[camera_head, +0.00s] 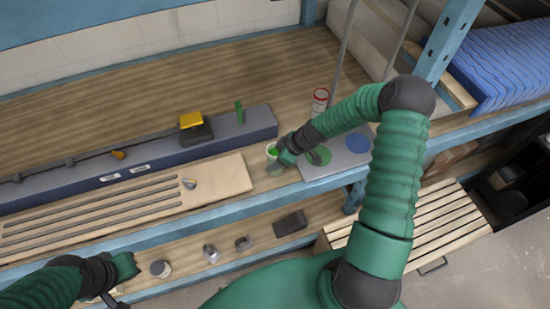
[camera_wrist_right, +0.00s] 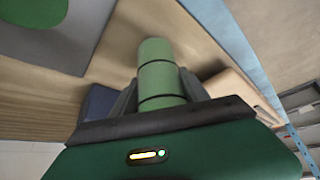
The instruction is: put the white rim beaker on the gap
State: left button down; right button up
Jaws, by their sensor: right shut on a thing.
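The white rim beaker (camera_head: 271,150) is green with a pale rim and stands out at the tip of my right gripper (camera_head: 278,164). In the right wrist view the beaker (camera_wrist_right: 158,72) is a green cylinder with dark bands, between the jaws of my right gripper (camera_wrist_right: 158,103), which is shut on it. The gap (camera_head: 270,188) appears as a bare strip of wooden shelf between the slotted board and the grey plate. The beaker is over or near this strip; its height above it cannot be told. My left gripper (camera_head: 118,281) is at the lower left, its jaws unclear.
A grey plate (camera_head: 338,168) with a green disc and a blue disc lies right of the strip. A slotted wooden board (camera_head: 130,206) lies left. A blue-grey bar (camera_head: 230,129) with a yellow-topped block (camera_head: 193,121) runs behind. A red-and-white can (camera_head: 320,101) stands behind the plate.

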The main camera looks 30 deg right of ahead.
jog(key=o, duration=1.6)
jog(key=shift+w+d+f, duration=0.1)
jog(key=shift+c, duration=0.2)
